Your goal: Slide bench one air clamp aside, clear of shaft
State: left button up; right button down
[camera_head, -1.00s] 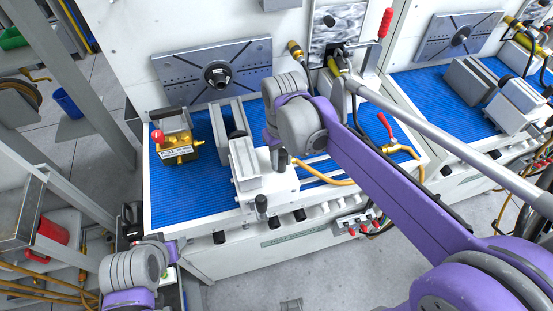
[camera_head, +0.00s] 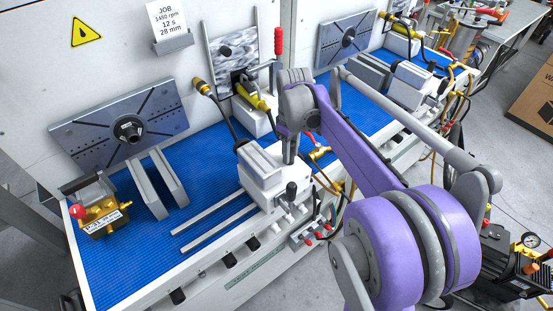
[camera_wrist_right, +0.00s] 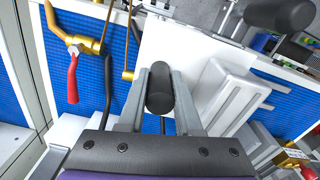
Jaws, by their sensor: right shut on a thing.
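The bench one air clamp, a pale grey block on a white base (camera_head: 264,166), sits at the right part of the blue bench top, on two rails (camera_head: 215,222). Bare rail shows to its left. The clamp is well apart from the dark shaft hub (camera_head: 128,130) on the grey faceplate. My right gripper (camera_head: 290,150) reaches down at the clamp's right side. In the right wrist view it is shut on a black upright handle (camera_wrist_right: 159,88) beside the pale clamp block (camera_wrist_right: 225,95). A dark piece at the lower left edge (camera_head: 71,301) may be my left gripper; its fingers are unclear.
Two upright grey plates (camera_head: 158,184) and a yellow brass unit with a red knob (camera_head: 100,212) stand left on the mat. A yellow-ended tool (camera_head: 250,97), a red-handled lever (camera_head: 278,45) and a brass valve (camera_head: 319,153) are close to my right arm.

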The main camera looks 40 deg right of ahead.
jog(key=shift+d+r, duration=0.1)
jog(key=shift+d, duration=0.1)
jog(key=c, duration=0.6)
grip_release()
jog(key=shift+d, duration=0.15)
jog(key=shift+r, duration=0.2)
notch_tip(320, 180, up, 10)
jog(key=shift+r+p, duration=0.15)
jog(key=shift+p, duration=0.2)
